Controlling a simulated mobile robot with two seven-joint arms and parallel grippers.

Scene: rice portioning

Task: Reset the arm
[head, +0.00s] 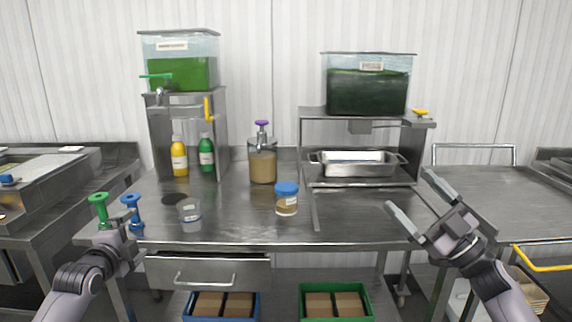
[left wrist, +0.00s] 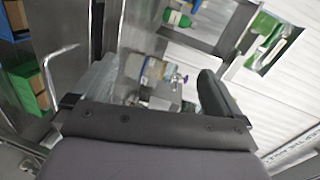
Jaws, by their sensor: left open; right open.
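My left gripper (head: 118,240) is at the front left edge of the steel table, close to a green-topped tool (head: 99,208) and a blue-topped tool (head: 132,212). The head view does not show its fingers clearly or whether it touches either tool. In the left wrist view, my left gripper (left wrist: 140,88) has its fingers wide apart, with no object clearly held. My right gripper (head: 407,188) is open and empty, raised at the table's right front, its fingers pointing up and left.
On the steel table (head: 240,215) stand a clear cup (head: 190,216), a blue-lidded jar (head: 287,199), a purple-topped pump container (head: 262,162) and a steel pan (head: 357,164) under a shelf. Blue (head: 187,305) and green (head: 369,304) crates sit below. The table's middle front is clear.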

